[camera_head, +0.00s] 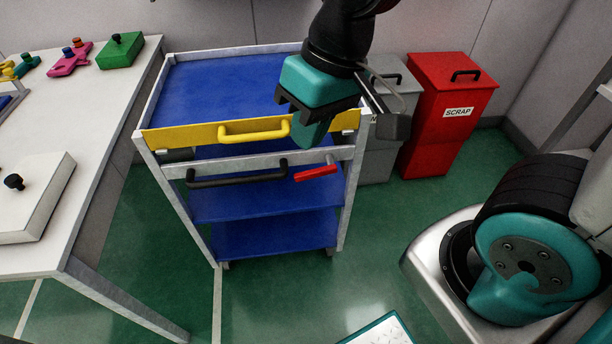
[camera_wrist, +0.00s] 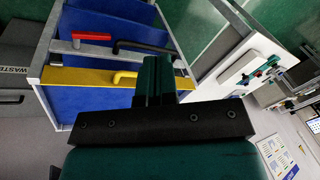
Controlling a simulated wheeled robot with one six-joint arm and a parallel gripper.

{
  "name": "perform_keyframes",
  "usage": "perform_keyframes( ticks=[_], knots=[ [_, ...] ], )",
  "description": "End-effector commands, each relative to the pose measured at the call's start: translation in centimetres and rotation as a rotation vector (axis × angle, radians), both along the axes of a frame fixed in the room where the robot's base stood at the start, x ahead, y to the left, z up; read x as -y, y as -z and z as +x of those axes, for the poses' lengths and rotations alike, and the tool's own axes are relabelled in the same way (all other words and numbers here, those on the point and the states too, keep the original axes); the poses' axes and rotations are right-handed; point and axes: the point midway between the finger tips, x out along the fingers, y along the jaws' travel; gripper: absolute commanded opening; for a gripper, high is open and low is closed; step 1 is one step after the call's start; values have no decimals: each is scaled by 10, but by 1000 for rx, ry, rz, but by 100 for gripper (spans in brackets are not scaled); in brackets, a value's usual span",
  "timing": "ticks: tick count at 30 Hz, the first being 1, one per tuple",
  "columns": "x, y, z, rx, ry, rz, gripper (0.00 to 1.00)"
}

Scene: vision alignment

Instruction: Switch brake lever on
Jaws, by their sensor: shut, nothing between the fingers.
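The red brake lever (camera_head: 316,173) sits on the right of the trolley's front, just below the yellow panel, and slants slightly up to the right. It also shows in the wrist view (camera_wrist: 92,36), at the upper left. The blue and grey trolley (camera_head: 144,165) has a yellow handle (camera_head: 253,134) and a black handle (camera_head: 236,181). My teal and black gripper (camera_head: 310,135) is shut and empty, pointing down. In the head view it appears just above the lever and covers part of the yellow panel. In the wrist view my gripper (camera_wrist: 157,75) is apart from the lever.
A red SCRAP bin (camera_head: 430,125) and a grey bin (camera_head: 378,150) stand right of the trolley. A white table (camera_head: 110,165) with coloured parts is at the left. Green floor (camera_head: 285,285) is open in front.

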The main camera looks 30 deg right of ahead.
Motion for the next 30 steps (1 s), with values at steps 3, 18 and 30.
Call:
perform_keyframes(
  ticks=[3, 18, 30],
  knots=[
    [11, 62, 45, -3, 206, -82, 0],
    [54, 185, 140, 136, 671, -301, 0],
    [55, 187, 142, 138, 677, -305, 0]
  ],
)
